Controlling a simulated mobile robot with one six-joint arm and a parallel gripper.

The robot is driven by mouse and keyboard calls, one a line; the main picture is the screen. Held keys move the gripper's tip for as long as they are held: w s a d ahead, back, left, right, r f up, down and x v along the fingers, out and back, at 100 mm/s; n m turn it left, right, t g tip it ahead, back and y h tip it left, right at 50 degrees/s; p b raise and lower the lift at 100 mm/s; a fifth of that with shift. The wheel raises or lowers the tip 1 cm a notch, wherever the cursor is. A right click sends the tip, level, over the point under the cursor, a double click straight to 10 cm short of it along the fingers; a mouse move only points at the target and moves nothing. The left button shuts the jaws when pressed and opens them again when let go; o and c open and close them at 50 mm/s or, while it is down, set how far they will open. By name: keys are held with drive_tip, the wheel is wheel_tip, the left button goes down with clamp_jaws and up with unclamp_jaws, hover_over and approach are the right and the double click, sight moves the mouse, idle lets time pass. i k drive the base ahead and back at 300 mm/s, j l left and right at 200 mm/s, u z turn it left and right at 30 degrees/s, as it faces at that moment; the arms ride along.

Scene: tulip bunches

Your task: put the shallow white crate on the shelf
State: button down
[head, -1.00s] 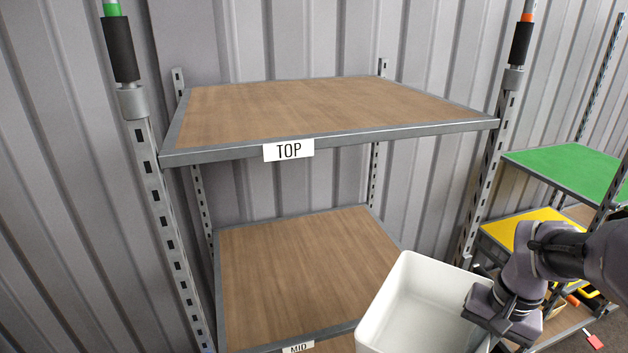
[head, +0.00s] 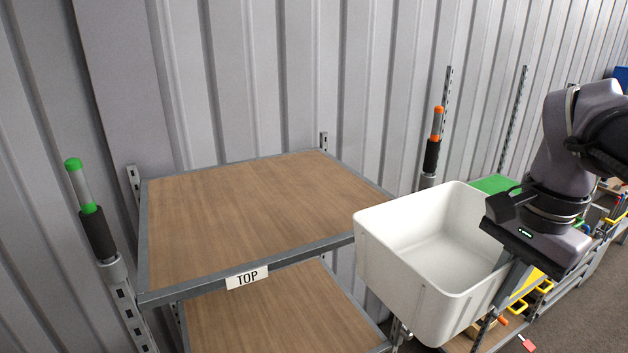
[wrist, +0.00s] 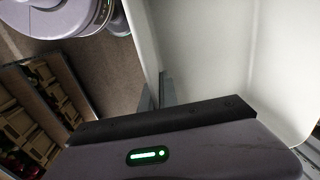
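The white crate (head: 400,265) is held up in front of the right part of the shelf unit in the head view, open side up and slightly tilted. It looks empty. My gripper (head: 508,285) is shut on the crate's right wall; in the wrist view the crate's wall (wrist: 205,50) runs between the fingers (wrist: 155,95). The top shelf (head: 240,210), marked TOP, is a bare wooden board with a grey metal rim. The crate covers its front right corner. Below it the middle shelf (head: 265,325) shows partly and its visible part is bare.
Uprights with a green-tipped post (head: 85,205) and an orange-tipped post (head: 433,150) flank the shelf. A corrugated wall (head: 260,80) stands close behind. To the right, a lower rack has a green board (head: 494,184) and small items.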

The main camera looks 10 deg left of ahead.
sight(281, 218)
drive_tip(key=i+j, duration=0.85)
